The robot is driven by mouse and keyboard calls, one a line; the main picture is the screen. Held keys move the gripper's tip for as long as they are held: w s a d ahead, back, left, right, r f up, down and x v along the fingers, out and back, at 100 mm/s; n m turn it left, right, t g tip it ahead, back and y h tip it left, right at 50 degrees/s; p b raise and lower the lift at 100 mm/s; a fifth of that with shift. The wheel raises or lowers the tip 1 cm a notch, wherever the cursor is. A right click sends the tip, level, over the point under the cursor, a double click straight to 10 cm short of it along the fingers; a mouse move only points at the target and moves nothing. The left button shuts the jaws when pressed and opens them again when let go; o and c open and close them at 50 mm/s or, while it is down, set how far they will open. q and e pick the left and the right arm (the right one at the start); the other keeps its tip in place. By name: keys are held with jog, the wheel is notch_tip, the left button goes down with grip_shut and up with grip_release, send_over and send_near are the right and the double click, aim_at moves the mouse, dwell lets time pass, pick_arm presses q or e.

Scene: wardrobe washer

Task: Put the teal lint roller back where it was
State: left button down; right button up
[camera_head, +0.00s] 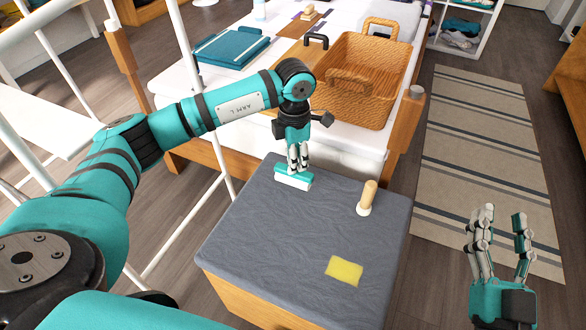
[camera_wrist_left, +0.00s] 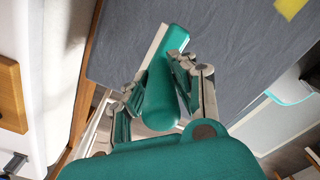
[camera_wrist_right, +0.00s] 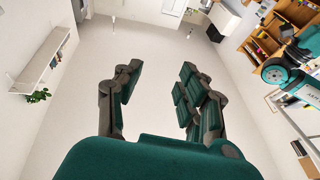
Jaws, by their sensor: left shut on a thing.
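The teal lint roller (camera_head: 293,178), with a white strip along it, is at the far edge of the grey-topped wooden box (camera_head: 300,235). My left gripper (camera_head: 298,163) points down and is shut on it. In the left wrist view the teal roller (camera_wrist_left: 160,95) lies between the two fingers, with the grey top beyond it. I cannot tell if the roller touches the grey top. A flat yellow patch (camera_head: 344,270) lies on the near part of that top. My right gripper (camera_head: 505,225) is open and empty, pointing up over the floor at the right; its spread fingers also show in the right wrist view (camera_wrist_right: 160,90).
A wooden-handled tool (camera_head: 368,196) with a pale base stands on the grey top, right of the roller. Behind is a bed with a wicker basket (camera_head: 375,65) and a teal folded item (camera_head: 232,47). White rack poles (camera_head: 205,100) stand left. A striped rug (camera_head: 485,150) lies right.

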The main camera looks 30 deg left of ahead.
pick_arm(q)
jog(key=shift+w+a+f, duration=0.1)
jog(key=shift+w+a, duration=0.3)
jog(key=shift+w, duration=0.05)
notch_tip(320, 180, down, 3)
jog(key=shift+f+b, duration=0.1)
jog(key=shift+b, duration=0.65)
pick_arm(e)
jog(key=s+r+t+y, duration=0.1)
jog(key=s+r+t, duration=0.2)
jog(key=r, duration=0.3)
jog(key=shift+s+t+y, duration=0.3)
jog(key=shift+s+t, duration=0.05)
jog(key=shift+t, duration=0.35)
pick_arm(q)
jog(key=shift+f, duration=0.15)
jog(key=c, duration=1.1)
grip_release()
pick_arm(e)
jog(key=shift+s+d+r+y, duration=0.1)
jog(key=shift+s+r+y, duration=0.05)
jog(key=shift+y, duration=0.15)
